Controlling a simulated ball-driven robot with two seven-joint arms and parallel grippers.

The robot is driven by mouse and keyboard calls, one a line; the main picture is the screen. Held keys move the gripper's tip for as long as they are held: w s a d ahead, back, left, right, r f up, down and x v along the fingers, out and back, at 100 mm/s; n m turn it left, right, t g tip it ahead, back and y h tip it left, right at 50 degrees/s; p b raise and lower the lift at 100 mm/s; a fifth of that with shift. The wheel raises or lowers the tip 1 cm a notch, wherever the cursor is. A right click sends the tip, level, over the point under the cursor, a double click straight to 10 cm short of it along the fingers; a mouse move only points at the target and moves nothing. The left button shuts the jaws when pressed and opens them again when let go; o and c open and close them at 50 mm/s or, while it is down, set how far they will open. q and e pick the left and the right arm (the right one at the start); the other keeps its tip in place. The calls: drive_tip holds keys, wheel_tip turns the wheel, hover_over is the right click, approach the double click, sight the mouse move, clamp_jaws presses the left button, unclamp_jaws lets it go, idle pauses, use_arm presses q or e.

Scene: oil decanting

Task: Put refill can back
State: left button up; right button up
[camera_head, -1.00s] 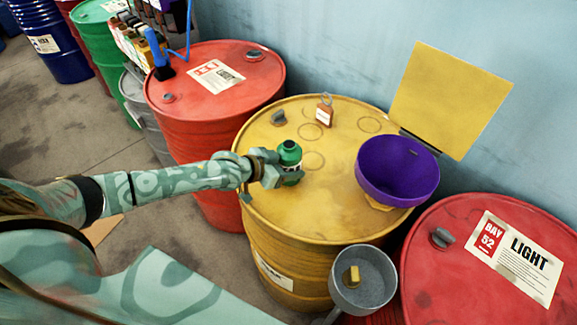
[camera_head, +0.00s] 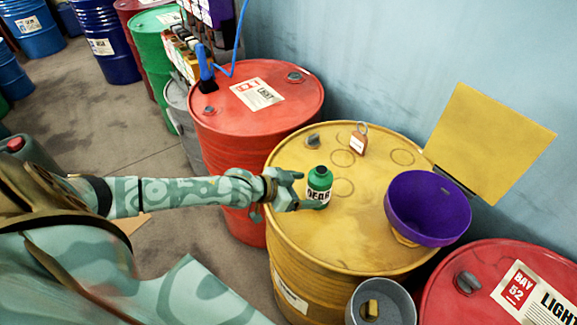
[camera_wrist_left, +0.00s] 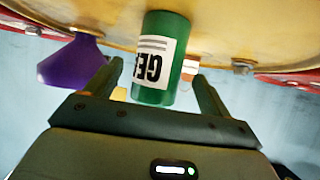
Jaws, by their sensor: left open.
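The green refill can (camera_head: 319,182) with a white "GEAR" label stands upright on the top of the yellow drum (camera_head: 345,235), near its left edge. My left gripper (camera_head: 301,190) is open beside the can, reaching in from the left. In the left wrist view, which is upside down, the can (camera_wrist_left: 162,60) sits between the spread fingers of the gripper (camera_wrist_left: 155,80), with gaps at both sides. My right gripper is not in view.
A purple funnel bowl (camera_head: 428,208) and a padlock (camera_head: 359,139) with an orange tag are on the yellow drum. A yellow panel (camera_head: 490,145) rises behind. Red drums (camera_head: 258,92) flank it. A grey pail (camera_head: 382,305) hangs in front. Faint circles mark the drum top.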

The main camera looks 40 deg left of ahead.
use_arm(q)
drive_tip(key=p+v, duration=0.1)
drive_tip(key=v, duration=0.6)
